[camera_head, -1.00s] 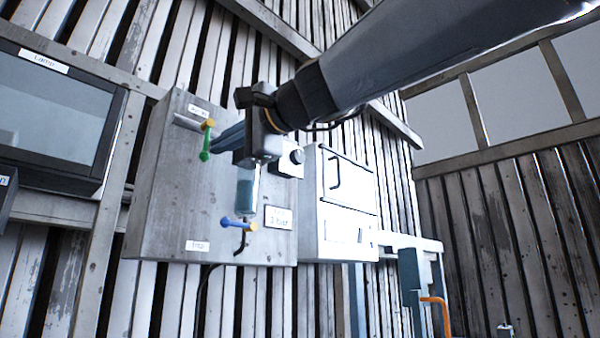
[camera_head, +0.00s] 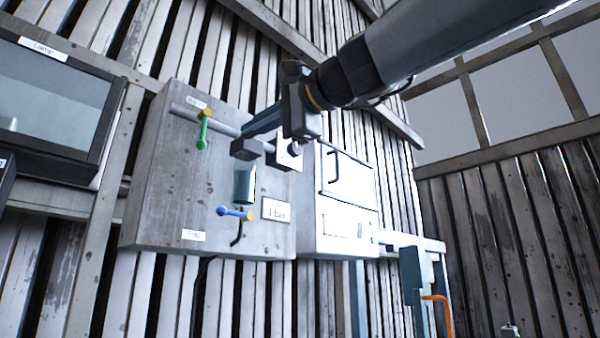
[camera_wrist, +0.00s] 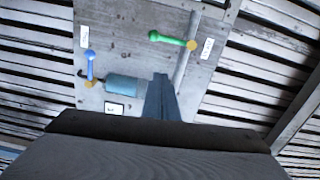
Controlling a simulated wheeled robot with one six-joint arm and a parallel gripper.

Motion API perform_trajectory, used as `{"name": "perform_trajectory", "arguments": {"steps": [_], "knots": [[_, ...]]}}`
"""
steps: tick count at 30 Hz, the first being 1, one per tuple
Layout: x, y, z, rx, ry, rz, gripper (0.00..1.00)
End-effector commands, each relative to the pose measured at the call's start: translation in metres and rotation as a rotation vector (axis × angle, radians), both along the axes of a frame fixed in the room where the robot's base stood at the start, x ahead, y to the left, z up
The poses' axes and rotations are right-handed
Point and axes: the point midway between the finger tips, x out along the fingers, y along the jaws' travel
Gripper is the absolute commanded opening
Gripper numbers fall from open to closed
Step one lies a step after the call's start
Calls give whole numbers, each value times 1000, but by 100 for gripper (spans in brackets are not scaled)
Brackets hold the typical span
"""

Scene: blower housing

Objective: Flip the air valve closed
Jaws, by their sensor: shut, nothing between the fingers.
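The air valve has a green lever (camera_head: 202,135) on a yellow pivot (camera_head: 206,112), mounted on a pipe at the upper left of the grey panel. The lever hangs down, roughly crosswise to the pipe. In the wrist view the green lever (camera_wrist: 168,39) also lies across the pipe (camera_wrist: 186,66). My gripper (camera_head: 248,131) is shut and empty, to the right of the lever and apart from it. In the wrist view the shut fingers (camera_wrist: 160,82) point toward the panel and hide part of the pipe.
The grey panel (camera_head: 160,190) also carries a blue lever (camera_head: 230,212), a blue-grey cylinder (camera_head: 244,185) and a pressure label (camera_head: 276,210). A white cabinet (camera_head: 345,200) stands to the right. A dark-framed window-like box (camera_head: 50,100) is at the left.

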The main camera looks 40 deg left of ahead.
Motion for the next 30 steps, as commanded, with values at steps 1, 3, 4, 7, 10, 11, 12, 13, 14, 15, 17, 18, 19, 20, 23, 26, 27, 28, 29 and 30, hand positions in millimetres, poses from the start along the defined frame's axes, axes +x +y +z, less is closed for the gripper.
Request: {"name": "perform_trajectory", "arguments": {"steps": [1, 3, 4, 7, 10, 11, 12, 13, 14, 15, 17, 18, 19, 20, 23, 26, 27, 28, 29, 30], "knots": [[0, -10, -4, -1, 0, -1, 0], [-1, -22, -4, -2, 0, 2, 0], [-2, -26, -5, -2, 0, 2, 0], [-3, -40, -4, -2, 0, 2, 0], [-3, -48, -3, -2, 0, 2, 0], [-3, -50, -3, -2, 0, 2, 0], [-3, -51, -3, -2, 1, 2, 0], [-3, -52, -2, -2, 1, 2, 0], [-3, -53, -2, -2, 1, 2, 0], [-3, -53, -2, -3, 1, 2, 0], [-3, -53, -2, -3, 1, 1, 0], [-3, -53, -2, -3, 1, 1, 0], [-3, -53, -2, -3, 1, 1, 0], [-3, -53, -2, -3, 1, 1, 0], [-2, -53, -2, -3, 1, 1, 0], [-2, -53, -2, -3, 1, 1, 0], [-2, -53, -2, -3, 1, 1, 0], [-2, -53, -2, -3, 1, 1, 0], [-2, -53, -2, -3, 1, 1, 0], [-2, -53, -2, -3, 1, 1, 0]]}}
